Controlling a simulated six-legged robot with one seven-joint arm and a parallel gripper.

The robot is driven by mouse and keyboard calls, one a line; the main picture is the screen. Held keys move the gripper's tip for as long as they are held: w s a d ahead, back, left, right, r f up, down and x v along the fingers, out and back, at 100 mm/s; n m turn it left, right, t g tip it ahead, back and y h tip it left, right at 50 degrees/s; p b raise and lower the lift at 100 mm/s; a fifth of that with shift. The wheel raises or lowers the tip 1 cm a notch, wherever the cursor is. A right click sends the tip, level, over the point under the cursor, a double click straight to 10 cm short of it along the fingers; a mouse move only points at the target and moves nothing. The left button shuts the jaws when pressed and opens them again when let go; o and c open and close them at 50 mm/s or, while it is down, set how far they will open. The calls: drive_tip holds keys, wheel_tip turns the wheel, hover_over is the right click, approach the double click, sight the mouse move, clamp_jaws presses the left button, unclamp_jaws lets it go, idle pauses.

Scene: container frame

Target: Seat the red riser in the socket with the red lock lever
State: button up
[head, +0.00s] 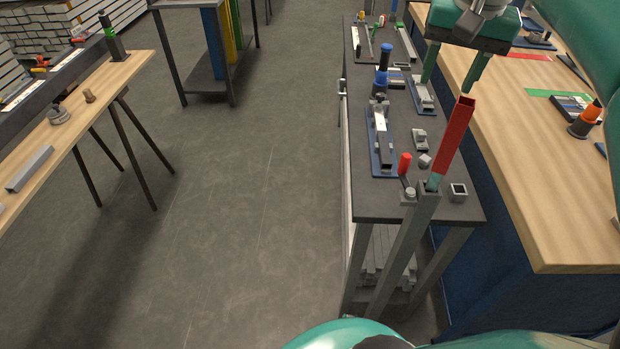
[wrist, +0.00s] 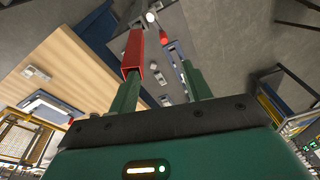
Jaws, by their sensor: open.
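The red riser (head: 454,138), a square hollow tube, stands with its teal lower end at the top of a grey post socket (head: 427,198). It runs roughly in line with the post; how deep it sits is unclear. The red lock lever (head: 405,163) points up just left of the socket. My gripper (head: 449,87) is open and empty above the riser, one fingertip close to its top end; I cannot tell whether they touch. The wrist view shows the riser (wrist: 134,52) beyond the left finger and the lever (wrist: 164,38) to its right.
The dark bench (head: 365,205) behind the post holds a blue-handled clamp fixture (head: 382,135), small grey blocks and a square grey collar (head: 458,191). A wooden worktop (head: 545,225) lies to the right, another (head: 85,130) at left. The floor between is clear.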

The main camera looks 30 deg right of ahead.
drive_tip(key=a+f+n+t, duration=0.2)
drive_tip(key=a+f+n, duration=0.2)
drive_tip(key=a+f, duration=0.4)
drive_tip(key=a+f+n+t+y, duration=0.1)
drive_tip(key=a+f+n, duration=0.3)
drive_tip(key=a+f, duration=0.5)
drive_tip(key=a, duration=0.8)
drive_tip(key=shift+w+a+f+n+t, duration=0.25)
drive_tip(key=shift+a+f+n+t, duration=0.05)
drive_tip(key=shift+a+n+t, duration=0.1)
drive_tip(key=shift+o, duration=0.4)
